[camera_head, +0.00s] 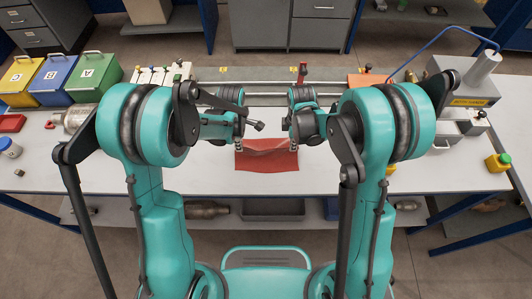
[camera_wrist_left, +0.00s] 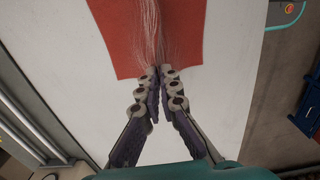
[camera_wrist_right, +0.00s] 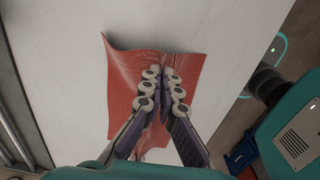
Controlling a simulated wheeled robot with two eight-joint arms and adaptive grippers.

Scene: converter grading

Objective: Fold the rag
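The red rag (camera_head: 266,160) lies on the white table between my two grippers, its upper part raised and wavy. My left gripper (camera_head: 239,146) is at its left edge. In the left wrist view the fingertips (camera_wrist_left: 160,72) are nearly together on the rag (camera_wrist_left: 125,40), and creases fan out from them. My right gripper (camera_head: 294,146) is at the rag's right edge. In the right wrist view its fingertips (camera_wrist_right: 163,74) pinch the rag (camera_wrist_right: 190,75) into a ridge, and one corner is lifted. The cloth between the fingertips is mostly hidden.
Yellow, blue and green bins (camera_head: 55,78) stand at the back left. A metal rail (camera_head: 265,88) runs behind the rag. The table (camera_head: 330,178) around the rag is clear.

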